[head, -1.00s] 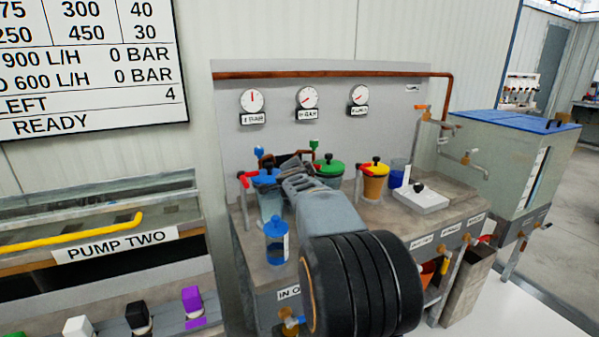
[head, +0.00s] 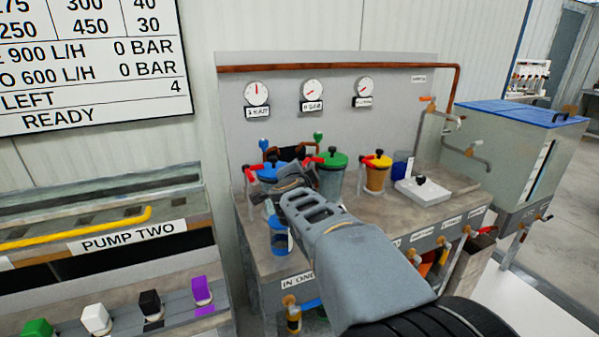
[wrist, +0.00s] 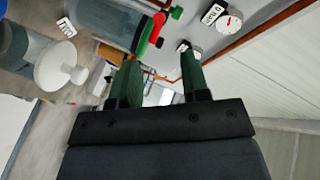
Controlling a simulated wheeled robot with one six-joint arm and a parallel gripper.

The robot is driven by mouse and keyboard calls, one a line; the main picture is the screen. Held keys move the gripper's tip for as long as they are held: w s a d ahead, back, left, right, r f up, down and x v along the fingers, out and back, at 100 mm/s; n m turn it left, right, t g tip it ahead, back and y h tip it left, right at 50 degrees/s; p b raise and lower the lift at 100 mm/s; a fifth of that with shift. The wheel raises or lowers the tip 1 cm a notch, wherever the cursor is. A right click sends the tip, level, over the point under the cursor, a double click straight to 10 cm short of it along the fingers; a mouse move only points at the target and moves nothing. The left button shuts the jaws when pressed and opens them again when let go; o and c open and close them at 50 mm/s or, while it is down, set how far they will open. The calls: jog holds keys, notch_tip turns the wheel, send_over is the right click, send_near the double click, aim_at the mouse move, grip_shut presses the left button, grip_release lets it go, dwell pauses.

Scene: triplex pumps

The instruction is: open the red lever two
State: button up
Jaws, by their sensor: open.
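Three red levers show on the bench in the head view. One is left of the blue-lidded pot (head: 250,173), one is at the green-lidded pot (head: 331,180), and one is at the yellow-lidded pot (head: 377,175). The middle lever (head: 313,160) sits just above my gripper (head: 296,172) and is partly hidden by it. In the wrist view, a red lever (wrist: 149,36) beside a green part lies just beyond the left finger. My gripper's green fingers (wrist: 160,72) are apart with nothing between them. I cannot tell whether a finger touches the lever.
A blue bottle (head: 280,238) stands in front of the pots, close to my arm. Three gauges (head: 312,90) and a copper pipe (head: 340,68) are on the back panel. A white box (head: 423,191) sits on the right of the bench. The PUMP TWO unit (head: 110,240) stands at left.

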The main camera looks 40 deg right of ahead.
jog(key=shift+v, duration=0.8)
